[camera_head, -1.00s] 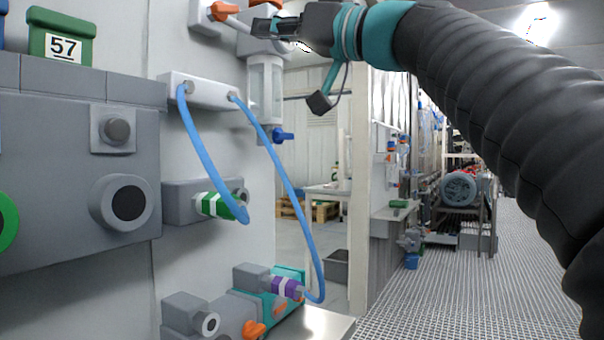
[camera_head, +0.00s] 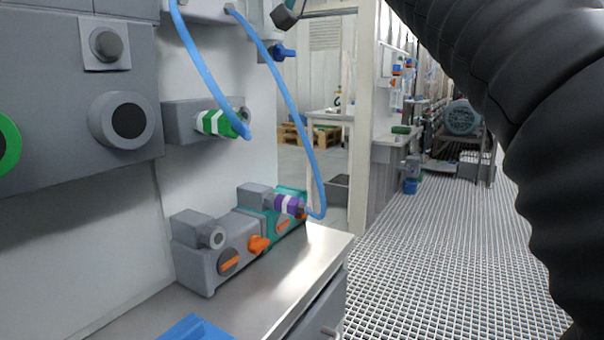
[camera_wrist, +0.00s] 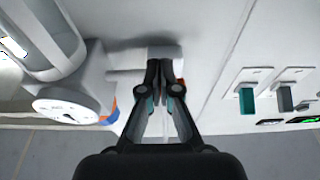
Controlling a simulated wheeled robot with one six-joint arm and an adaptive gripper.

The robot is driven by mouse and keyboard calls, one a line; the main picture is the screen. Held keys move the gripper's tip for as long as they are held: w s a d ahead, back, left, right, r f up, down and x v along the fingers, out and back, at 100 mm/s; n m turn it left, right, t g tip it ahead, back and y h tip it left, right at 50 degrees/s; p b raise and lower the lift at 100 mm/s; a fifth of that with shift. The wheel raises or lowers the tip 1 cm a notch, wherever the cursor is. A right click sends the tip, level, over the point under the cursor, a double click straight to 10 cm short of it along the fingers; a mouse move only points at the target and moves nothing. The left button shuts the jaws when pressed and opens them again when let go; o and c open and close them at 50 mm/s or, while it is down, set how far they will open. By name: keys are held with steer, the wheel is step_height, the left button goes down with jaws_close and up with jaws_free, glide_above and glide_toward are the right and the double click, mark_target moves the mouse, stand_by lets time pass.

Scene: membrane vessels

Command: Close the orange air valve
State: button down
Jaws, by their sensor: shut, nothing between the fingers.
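In the wrist view my gripper (camera_wrist: 164,68) is shut and empty, its fingertips close together in front of a grey block (camera_wrist: 165,51) on the white wall panel. A small orange part (camera_wrist: 182,81) shows just right of the fingers, mostly hidden by them. It may belong to the orange air valve, and I cannot tell whether the fingers touch it or how its handle stands. In the head view, my gripper and the upper wall are out of frame. An orange knob (camera_head: 258,245) shows on the grey and teal unit on the bench.
A round white gauge (camera_wrist: 66,110) and clear cylinder (camera_wrist: 52,38) stand left of my gripper. Teal and grey switches (camera_wrist: 247,99) are on the right. In the head view, blue hoses (camera_head: 292,115) hang over the bench (camera_head: 290,275). The grated floor (camera_head: 430,260) is clear on the right.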

steer(key=shift+s+r+p, duration=0.1)
steer(key=shift+r+p, duration=0.25)
steer(key=shift+r, duration=0.25)
stand_by(0.7)
steer(key=shift+s+a+f+b, duration=0.1)
steer(key=shift+s+a+b, duration=0.15)
steer(key=shift+b, duration=0.6)
steer(key=shift+s+a+b, duration=0.1)
steer(key=shift+s+b, duration=0.1)
steer(key=shift+b, duration=0.15)
stand_by(0.6)
stand_by(0.3)
steer(key=s+d+b, duration=0.3)
steer(key=d, duration=0.2)
steer(key=shift+f, duration=0.3)
stand_by(0.3)
steer(key=shift+s, duration=0.1)
